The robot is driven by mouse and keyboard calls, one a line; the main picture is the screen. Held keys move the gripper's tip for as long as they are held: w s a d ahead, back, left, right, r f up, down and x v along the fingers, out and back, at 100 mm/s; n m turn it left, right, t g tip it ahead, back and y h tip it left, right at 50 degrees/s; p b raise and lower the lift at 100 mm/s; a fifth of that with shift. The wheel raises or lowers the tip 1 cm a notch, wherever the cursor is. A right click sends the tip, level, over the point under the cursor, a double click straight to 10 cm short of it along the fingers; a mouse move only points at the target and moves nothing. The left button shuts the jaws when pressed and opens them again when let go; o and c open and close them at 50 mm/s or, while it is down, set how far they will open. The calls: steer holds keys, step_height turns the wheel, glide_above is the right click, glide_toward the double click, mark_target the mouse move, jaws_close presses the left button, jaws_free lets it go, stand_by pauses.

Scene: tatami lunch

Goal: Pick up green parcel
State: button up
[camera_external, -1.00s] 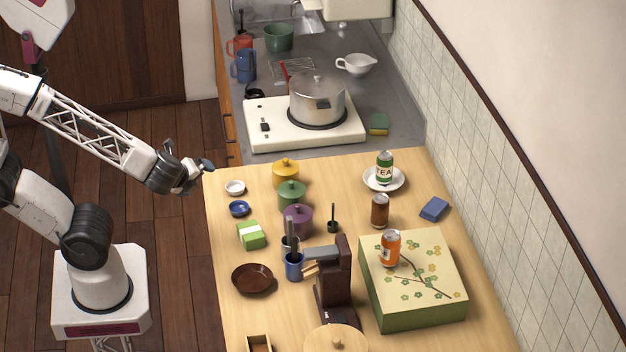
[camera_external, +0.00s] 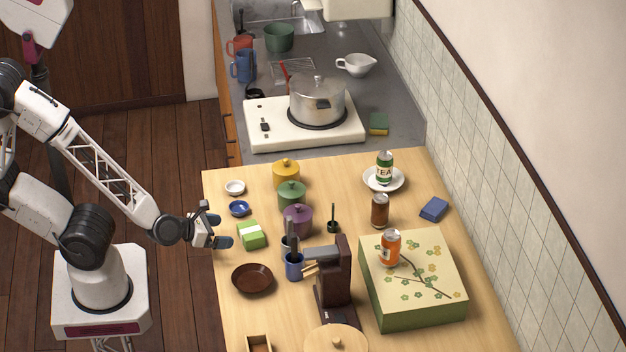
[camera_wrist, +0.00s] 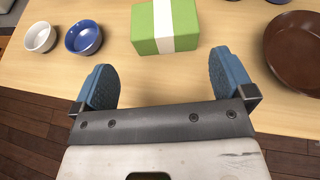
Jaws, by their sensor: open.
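The green parcel (camera_external: 251,236) is a small green box with a white band, lying on the wooden table near its left edge. In the wrist view the parcel (camera_wrist: 150,30) is at the top, ahead of the fingers and between their lines. My gripper (camera_external: 219,226) is open and empty at the table's left edge, just left of the parcel and apart from it. Its two blue-padded fingers also show in the wrist view (camera_wrist: 163,84), spread apart with bare table between them.
A blue bowl (camera_external: 239,209) and a white bowl (camera_external: 235,187) stand behind the parcel. A brown dish (camera_external: 253,279) lies in front of it. Lidded pots, a purple one (camera_external: 298,219) nearest, and a blue cup (camera_external: 294,266) with utensils stand to its right.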

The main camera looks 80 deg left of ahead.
mark_target(241, 235)
steer(key=shift+d+f+m, duration=0.2)
steer(key=shift+m, duration=0.1)
steer(key=shift+w, duration=0.1)
steer(key=shift+x, duration=1.25)
steer(key=shift+w, duration=0.1)
steer(key=shift+x, duration=2.5)
